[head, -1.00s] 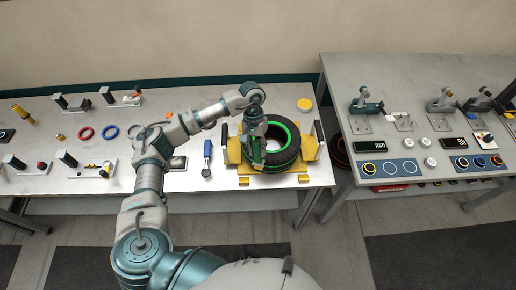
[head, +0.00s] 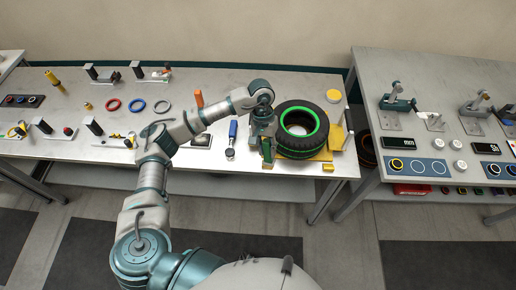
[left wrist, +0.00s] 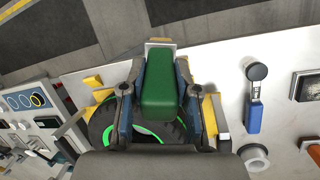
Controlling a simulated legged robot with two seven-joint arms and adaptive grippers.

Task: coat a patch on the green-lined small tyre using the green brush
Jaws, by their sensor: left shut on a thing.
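The green-lined small tyre (head: 317,142) lies flat in the yellow clamp (head: 337,139) at the right end of the left table. A bright green ring runs around its opening. My left gripper (head: 267,153) is at the tyre's left side, close to it; whether anything touches cannot be told. In the left wrist view my left gripper (left wrist: 160,92) is shut on the green brush (left wrist: 164,88), whose green block shows between the fingers. The tyre (left wrist: 103,122) lies behind and below the brush there, partly hidden. My right gripper is not in view.
A blue-handled tool (head: 232,134) lies left of the gripper. Red (head: 113,104), blue and grey rings and several small fixtures lie farther left. A second table (head: 440,72) with gauges stands at the right, across a gap.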

